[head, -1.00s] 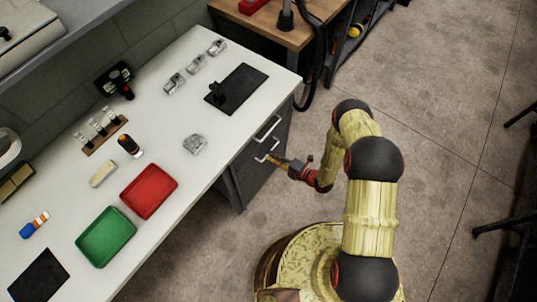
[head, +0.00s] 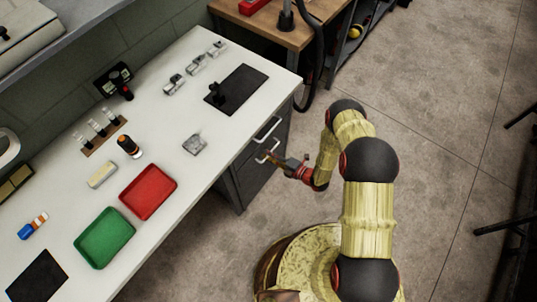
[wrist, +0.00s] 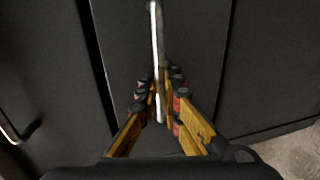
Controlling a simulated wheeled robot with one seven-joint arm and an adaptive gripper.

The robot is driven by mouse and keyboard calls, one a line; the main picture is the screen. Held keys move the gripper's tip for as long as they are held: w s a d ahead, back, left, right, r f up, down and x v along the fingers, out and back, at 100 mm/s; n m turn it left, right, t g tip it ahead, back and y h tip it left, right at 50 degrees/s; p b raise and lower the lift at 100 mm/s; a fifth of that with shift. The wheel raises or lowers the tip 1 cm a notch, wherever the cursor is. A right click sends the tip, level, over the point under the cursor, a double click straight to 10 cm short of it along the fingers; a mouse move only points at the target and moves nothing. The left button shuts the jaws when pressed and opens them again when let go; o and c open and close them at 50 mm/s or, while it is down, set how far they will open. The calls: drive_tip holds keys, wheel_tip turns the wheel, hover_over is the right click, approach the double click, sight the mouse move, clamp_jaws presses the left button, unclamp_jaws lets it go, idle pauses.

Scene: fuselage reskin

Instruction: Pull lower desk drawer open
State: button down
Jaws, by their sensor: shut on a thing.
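The dark grey desk drawer unit (head: 254,181) stands under the right end of the white desk. It has two pale bar handles. The lower drawer handle (head: 262,158) is held at the tip of my gripper (head: 274,159). In the wrist view, the lower handle (wrist: 156,35) runs between the two yellow fingers of my gripper (wrist: 160,84), which are shut on it. The fingers hide part of the bar. The upper drawer handle (head: 267,130) is free, and the lower drawer front (wrist: 190,45) looks about flush with the unit.
On the desk top (head: 165,225) are a red tray (head: 148,191), a green tray (head: 104,237), a black mat (head: 243,88) and small parts. A wooden bench (head: 262,22) stands behind. The concrete floor (head: 445,130) right of my arm is open.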

idle(0.6)
drive_tip(key=f+v, duration=0.3)
drive_tip(key=v, duration=1.2)
drive_tip(key=d+f+b+v, duration=0.1)
drive_tip(key=f+v, duration=0.2)
drive_tip(key=v, duration=1.2)
drive_tip(key=shift+s+f+b, duration=0.25)
drive_tip(key=shift+s+b, duration=0.05)
drive_tip(key=shift+s, duration=0.05)
drive_tip(key=shift+d, duration=0.1)
drive_tip(key=c, duration=2.2)
unclamp_jaws()
drive_tip(key=shift+c, duration=0.2)
drive_tip(key=v, duration=1.2)
